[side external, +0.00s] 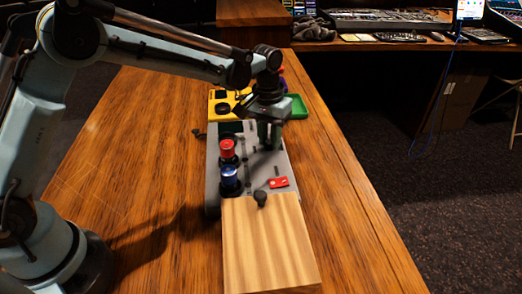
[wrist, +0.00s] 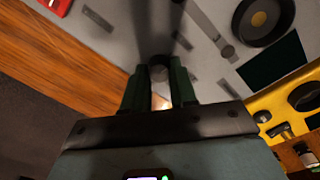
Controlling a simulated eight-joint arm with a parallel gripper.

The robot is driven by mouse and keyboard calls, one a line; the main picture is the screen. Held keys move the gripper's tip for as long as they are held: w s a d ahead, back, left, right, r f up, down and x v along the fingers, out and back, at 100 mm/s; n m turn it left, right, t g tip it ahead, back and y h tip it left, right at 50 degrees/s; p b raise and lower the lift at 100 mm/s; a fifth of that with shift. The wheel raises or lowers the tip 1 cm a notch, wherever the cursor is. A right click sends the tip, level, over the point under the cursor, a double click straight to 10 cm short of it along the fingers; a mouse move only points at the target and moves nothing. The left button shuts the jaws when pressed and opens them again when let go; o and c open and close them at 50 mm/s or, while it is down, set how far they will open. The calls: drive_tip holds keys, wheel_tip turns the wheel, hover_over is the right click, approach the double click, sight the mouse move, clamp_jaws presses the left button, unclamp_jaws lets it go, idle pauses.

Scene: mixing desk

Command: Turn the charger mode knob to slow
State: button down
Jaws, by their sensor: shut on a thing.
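My gripper (side external: 270,136) points down over the right side of a grey panel (side external: 213,178). In the wrist view its two green fingers (wrist: 160,88) close on a small, dark, rounded knob (wrist: 158,72). The fingers and the arm hide most of this knob in the side view. No mode label is readable, so I cannot tell its setting. A yellow box (side external: 216,113) with a black round dial stands behind the panel; it also shows at the right of the wrist view (wrist: 262,105).
The panel carries a red button (side external: 227,148), a blue button (side external: 230,174), a red switch (side external: 278,182) and slider slots. A wooden block (side external: 265,245) stands in front with a black knob (side external: 261,198) near its edge. A green tray (side external: 297,107) lies behind. The table's right side is clear.

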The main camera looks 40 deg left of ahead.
sight(267, 140)
drive_tip(key=shift+n, duration=0.5)
drive_tip(key=c, duration=0.9)
unclamp_jaws()
wheel_tip(267, 140, up, 12)
drive_tip(key=shift+a, duration=0.3)
